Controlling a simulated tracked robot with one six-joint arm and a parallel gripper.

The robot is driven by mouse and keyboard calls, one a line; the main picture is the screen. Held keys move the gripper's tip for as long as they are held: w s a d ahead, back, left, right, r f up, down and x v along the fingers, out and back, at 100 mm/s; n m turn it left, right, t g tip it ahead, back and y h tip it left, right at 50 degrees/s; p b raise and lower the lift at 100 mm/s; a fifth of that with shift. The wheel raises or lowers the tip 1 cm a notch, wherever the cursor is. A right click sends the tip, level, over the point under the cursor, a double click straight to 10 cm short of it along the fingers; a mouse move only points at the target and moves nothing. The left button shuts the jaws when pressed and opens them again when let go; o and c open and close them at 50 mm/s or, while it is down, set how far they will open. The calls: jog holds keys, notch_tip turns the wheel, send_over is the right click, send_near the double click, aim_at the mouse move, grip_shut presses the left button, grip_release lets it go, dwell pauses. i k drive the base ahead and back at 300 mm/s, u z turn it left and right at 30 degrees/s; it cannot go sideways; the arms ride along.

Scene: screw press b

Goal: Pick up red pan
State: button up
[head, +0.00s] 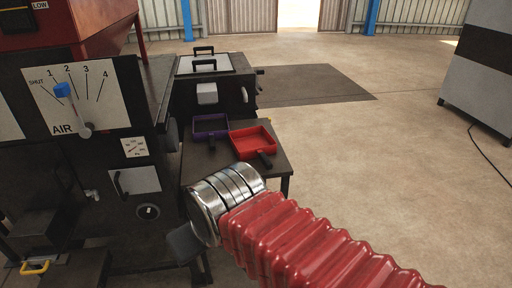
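The red pan (253,140) is a shallow square pan with a dark handle pointing toward the front right. It sits on a small dark table (214,164) beside the machine. My arm comes in from the lower right, with a red ribbed sleeve and a metal wrist in front of the table. A dark grey piece at the wrist's far end looks like part of my gripper (185,243). It is to the left of and nearer than the red pan, apart from it. The rest of the gripper is hidden behind the wrist, so its opening does not show.
A purple pan (210,127) sits just left of the red pan. A dark machine (92,170) with an AIR dial stands at the left, and a dark unit (209,88) stands behind the table. The floor to the right is open, with a grey cabinet (479,68) far right.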

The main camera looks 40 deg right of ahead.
aim_at(248, 143)
jog(key=i, duration=0.9)
jog(key=u, duration=0.05)
